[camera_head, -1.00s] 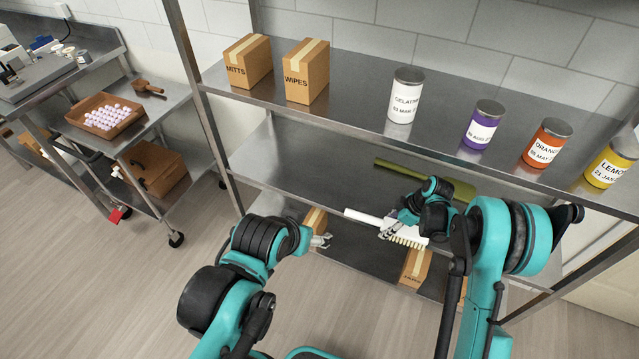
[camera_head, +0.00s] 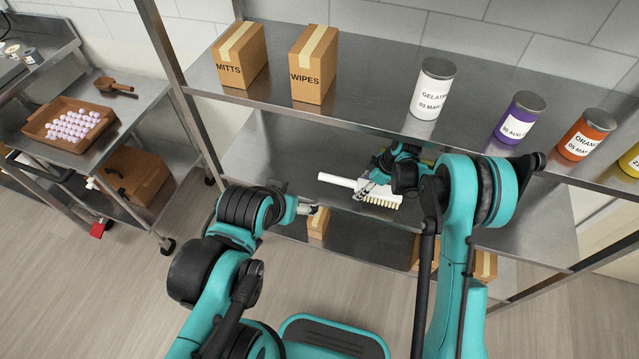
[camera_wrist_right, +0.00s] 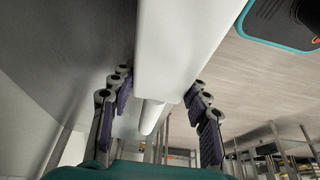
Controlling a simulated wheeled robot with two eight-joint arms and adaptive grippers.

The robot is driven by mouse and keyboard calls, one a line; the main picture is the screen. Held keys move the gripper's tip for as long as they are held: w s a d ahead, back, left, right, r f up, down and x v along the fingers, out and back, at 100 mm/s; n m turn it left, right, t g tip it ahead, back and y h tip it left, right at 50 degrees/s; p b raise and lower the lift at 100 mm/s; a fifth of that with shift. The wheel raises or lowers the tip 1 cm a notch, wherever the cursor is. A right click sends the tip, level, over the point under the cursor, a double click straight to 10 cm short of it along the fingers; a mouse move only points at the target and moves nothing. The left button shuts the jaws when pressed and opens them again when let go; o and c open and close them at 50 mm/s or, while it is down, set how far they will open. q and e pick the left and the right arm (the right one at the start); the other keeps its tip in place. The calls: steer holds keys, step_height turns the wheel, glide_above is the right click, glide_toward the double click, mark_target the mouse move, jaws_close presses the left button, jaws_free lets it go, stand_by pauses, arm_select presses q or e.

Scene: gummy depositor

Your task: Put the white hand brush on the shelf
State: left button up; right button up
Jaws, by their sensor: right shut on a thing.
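The white hand brush (camera_head: 341,181) is held in my right gripper (camera_head: 371,188), its handle pointing left and its pale bristles facing down toward the front. In the right wrist view the white brush body (camera_wrist_right: 180,50) lies between the two purple-padded fingers of my right gripper (camera_wrist_right: 160,105). The brush appears over the front part of the middle shelf (camera_head: 285,150); I cannot tell whether it touches. My left gripper (camera_head: 312,209) is low in front of the shelf unit, apart from the brush; its fingers are too small to judge.
The top shelf (camera_head: 375,75) holds a MITTS box (camera_head: 240,55), a WIPES box (camera_head: 313,66) and several labelled cans, including a white gelatin can (camera_head: 433,89). Boxes stand on the lower shelf (camera_head: 350,232). A cart with a candy tray (camera_head: 38,128) stands left.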

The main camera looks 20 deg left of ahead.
mark_target(324, 175)
steer(key=a+b, duration=0.2)
steer(key=a, duration=1)
steer(key=shift+w, duration=0.2)
steer(key=shift+a, duration=0.8)
steer(key=f+b, duration=0.2)
steer(key=f, duration=0.1)
steer(key=shift+a, duration=0.2)
steer(key=shift+f, duration=0.2)
steer(key=shift+r, duration=0.1)
